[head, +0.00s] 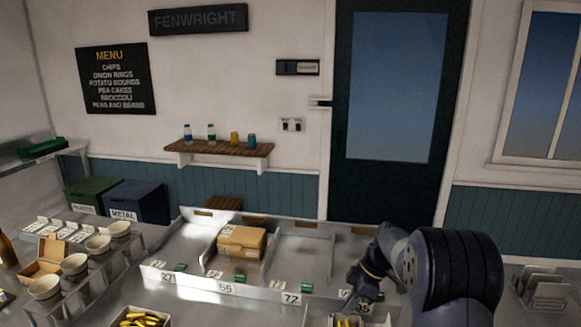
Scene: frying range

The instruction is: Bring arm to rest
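My arm comes in from the lower right in the head view, a dark jointed arm with a yellow band near its wrist. My gripper (362,290) points down at the front edge of the metal counter, close to the number label 95 and just above an open box of yellow chips (347,321). Its fingers are small, dark and partly hidden, so I cannot tell whether they are open or shut or touch the box.
The metal counter (185,246) has numbered bays; one behind label 56 holds a closed brown carton (241,241). Another chip box (140,319) stands at the front left. Paper cups (75,266) stand in a rack at left. A card holder (543,287) is at right.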

